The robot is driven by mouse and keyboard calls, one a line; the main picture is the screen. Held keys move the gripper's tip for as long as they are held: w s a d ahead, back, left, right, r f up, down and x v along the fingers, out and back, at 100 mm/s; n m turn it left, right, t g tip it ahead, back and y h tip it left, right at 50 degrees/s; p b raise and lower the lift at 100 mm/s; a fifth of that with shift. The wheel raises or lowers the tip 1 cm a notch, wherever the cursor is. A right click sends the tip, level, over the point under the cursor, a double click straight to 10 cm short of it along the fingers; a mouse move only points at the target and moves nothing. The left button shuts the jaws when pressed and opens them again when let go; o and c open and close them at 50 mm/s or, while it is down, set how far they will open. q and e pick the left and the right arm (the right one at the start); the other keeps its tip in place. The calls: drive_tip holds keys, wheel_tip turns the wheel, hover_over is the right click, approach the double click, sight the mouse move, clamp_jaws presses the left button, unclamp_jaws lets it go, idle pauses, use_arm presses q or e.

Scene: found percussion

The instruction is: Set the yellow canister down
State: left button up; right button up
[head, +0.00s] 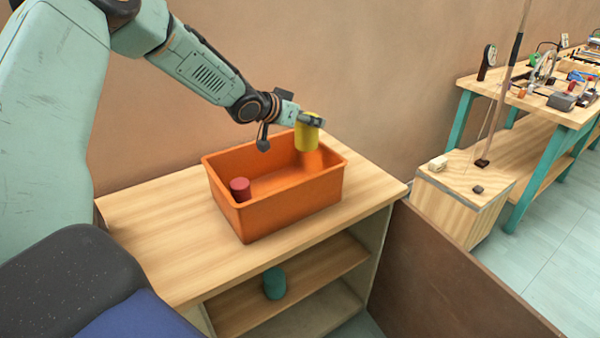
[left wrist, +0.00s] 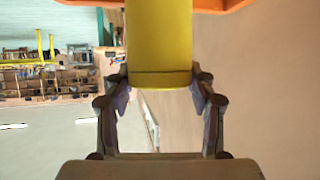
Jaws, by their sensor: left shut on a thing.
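The yellow canister (head: 306,137) is held by my left gripper (head: 311,119) over the right part of the orange bin, at about the height of its rim or above. In the left wrist view the canister (left wrist: 160,45) sits between the two fingers (left wrist: 160,92), which press on its sides. The orange bin (head: 290,207) stands on the wooden cabinet top; its rim also shows at the top of the left wrist view (left wrist: 245,4). Whether the canister touches the bin cannot be told. My right gripper is not in view.
A red cylinder (head: 240,189) stands in the bin's left corner. A teal cylinder (head: 274,283) is on the shelf below. The cabinet top (head: 150,235) is bare left of the bin. A brown panel (head: 450,285) and a cluttered workbench (head: 530,95) are on the right.

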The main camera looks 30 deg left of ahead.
sight(306, 148)
use_arm(q)
drive_tip(key=f, duration=0.3)
drive_tip(key=f+b, duration=0.1)
drive_tip(key=f, duration=0.2)
drive_tip(key=f+b, duration=0.1)
drive_tip(key=f, duration=0.1)
drive_tip(key=shift+w+a+f, duration=0.35)
drive_tip(key=shift+w+f, duration=0.05)
drive_tip(key=shift+s+d+f+b, duration=0.2)
drive_tip(key=shift+s+b, duration=0.05)
drive_tip(key=shift+b, duration=0.05)
drive_tip(key=f, duration=0.1)
drive_tip(key=f+b, duration=0.1)
drive_tip(key=f, duration=0.2)
drive_tip(key=shift+w+a+f, duration=0.15)
drive_tip(key=shift+w+f, duration=0.05)
drive_tip(key=shift+w, duration=0.05)
drive_tip(key=shift+s+r, duration=0.15)
drive_tip(key=shift+r, duration=0.05)
drive_tip(key=shift+f, duration=0.15)
drive_tip(key=o, duration=0.9)
drive_tip(key=shift+f, duration=0.15)
drive_tip(key=o, duration=0.3)
drive_tip(key=shift+o, duration=0.2)
drive_tip(key=shift+r, duration=0.2)
